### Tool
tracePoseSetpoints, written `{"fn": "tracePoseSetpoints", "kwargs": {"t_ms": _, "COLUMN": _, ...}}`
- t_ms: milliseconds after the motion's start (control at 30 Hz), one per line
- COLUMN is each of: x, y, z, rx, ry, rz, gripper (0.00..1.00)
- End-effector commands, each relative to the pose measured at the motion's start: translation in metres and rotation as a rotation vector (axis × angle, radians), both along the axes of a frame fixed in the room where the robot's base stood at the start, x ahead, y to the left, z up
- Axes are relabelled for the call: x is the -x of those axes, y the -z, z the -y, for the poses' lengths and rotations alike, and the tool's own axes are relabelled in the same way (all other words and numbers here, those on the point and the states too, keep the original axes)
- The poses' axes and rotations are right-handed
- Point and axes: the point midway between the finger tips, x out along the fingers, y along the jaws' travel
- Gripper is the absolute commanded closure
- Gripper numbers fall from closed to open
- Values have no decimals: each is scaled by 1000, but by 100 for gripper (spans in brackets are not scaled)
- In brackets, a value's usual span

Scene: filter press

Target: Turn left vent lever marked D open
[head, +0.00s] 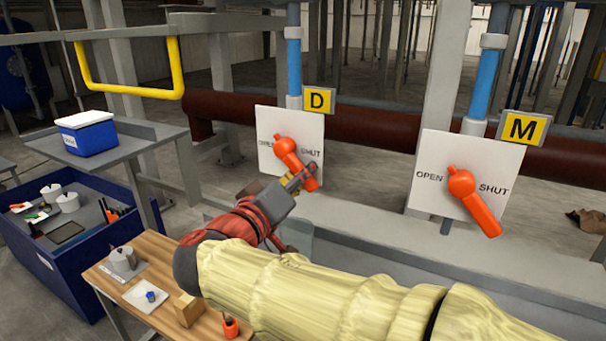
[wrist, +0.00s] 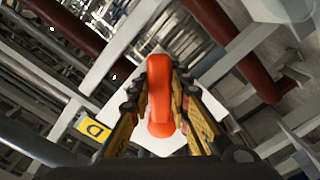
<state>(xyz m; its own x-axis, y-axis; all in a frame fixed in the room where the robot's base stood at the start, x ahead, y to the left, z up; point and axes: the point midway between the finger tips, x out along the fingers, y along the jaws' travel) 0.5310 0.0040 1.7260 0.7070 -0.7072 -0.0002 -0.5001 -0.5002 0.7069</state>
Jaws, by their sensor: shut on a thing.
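The orange lever marked D (head: 287,148) sits on a white plate (head: 276,122) lettered OPEN at left and SHUT at right, under a yellow D sign (head: 319,100). The lever slants down to the right, its end on the SHUT side. My gripper (head: 303,179) is shut on the lever near its lower end. In the wrist view the lever (wrist: 159,95) stands between the two yellow-padded fingers (wrist: 158,110), and the yellow D sign (wrist: 93,128) shows at lower left. The fingers partly hide the plate and some lettering.
A similar orange lever marked M (head: 472,200) is to the right on its own plate, slanting toward SHUT. A wooden table (head: 150,255) with small items and a blue cart (head: 75,260) stand at left. A yellow rail (head: 130,92) is at upper left.

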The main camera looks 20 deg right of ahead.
Motion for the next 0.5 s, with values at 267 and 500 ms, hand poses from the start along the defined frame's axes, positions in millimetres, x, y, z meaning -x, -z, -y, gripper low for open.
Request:
{"fn": "tracePoseSetpoints", "kwargs": {"t_ms": 267, "x": 0, "y": 0, "z": 0, "rx": 1, "ry": 0, "rz": -1, "gripper": 100}}
{"fn": "tracePoseSetpoints", "kwargs": {"t_ms": 500, "x": -1, "y": 3, "z": -1, "rx": -14, "ry": -1, "rz": 15, "gripper": 100}}
